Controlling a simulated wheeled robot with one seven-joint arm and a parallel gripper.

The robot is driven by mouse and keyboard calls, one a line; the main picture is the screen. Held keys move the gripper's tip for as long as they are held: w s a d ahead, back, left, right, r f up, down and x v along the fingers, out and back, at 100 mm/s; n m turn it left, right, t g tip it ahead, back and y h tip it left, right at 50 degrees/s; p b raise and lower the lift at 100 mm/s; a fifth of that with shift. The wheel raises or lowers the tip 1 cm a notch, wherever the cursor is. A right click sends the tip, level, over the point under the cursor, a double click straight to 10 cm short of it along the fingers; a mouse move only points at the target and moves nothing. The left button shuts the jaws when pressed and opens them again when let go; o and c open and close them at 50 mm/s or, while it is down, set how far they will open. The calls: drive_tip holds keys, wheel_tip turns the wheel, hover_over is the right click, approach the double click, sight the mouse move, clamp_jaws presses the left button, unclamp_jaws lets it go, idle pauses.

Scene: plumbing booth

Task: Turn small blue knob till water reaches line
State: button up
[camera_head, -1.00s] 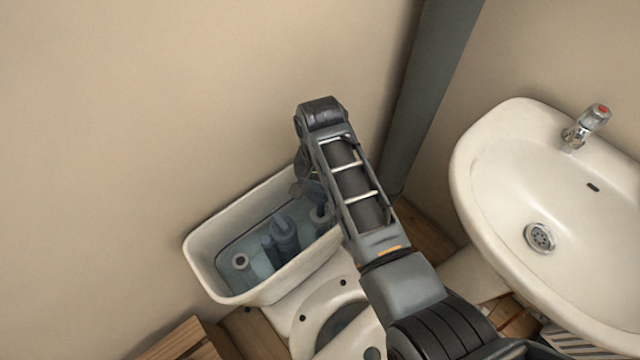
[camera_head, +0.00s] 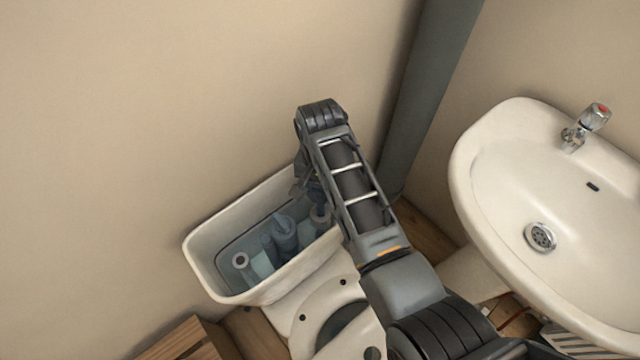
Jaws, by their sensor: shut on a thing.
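The open toilet cistern (camera_head: 212,287) stands against the wall, left of centre in the head view. Bluish water (camera_head: 262,263) lies inside it around grey-blue fittings (camera_head: 285,233), with a round-topped tube (camera_head: 241,261) at the left. My gripper (camera_head: 302,188) reaches down at the right end of the cistern and is mostly hidden behind my own arm. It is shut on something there. I cannot make out the small blue knob or the line, so I cannot tell the water's level against the line.
The toilet bowl (camera_head: 312,318) is in front of the cistern. A white washbasin (camera_head: 480,215) with a red-topped tap (camera_head: 590,122) is at the right. A grey pipe or post (camera_head: 425,95) rises behind my arm. A wooden box (camera_head: 180,342) is at the lower left.

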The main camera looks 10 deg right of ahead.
drive_tip(key=n+p, duration=0.2)
drive_tip(key=n, duration=0.1)
drive_tip(key=shift+d+r, duration=0.15)
drive_tip(key=n+p, duration=0.2)
drive_tip(key=n, duration=0.3)
drive_tip(key=shift+d, duration=0.1)
drive_tip(key=shift+w+n, duration=0.1)
drive_tip(key=shift+n, duration=0.3)
idle(0.4)
drive_tip(key=o, duration=1.1)
drive_tip(key=shift+c, duration=0.2)
wheel_tip(320, 180, up, 8)
drive_tip(key=shift+f, duration=0.25)
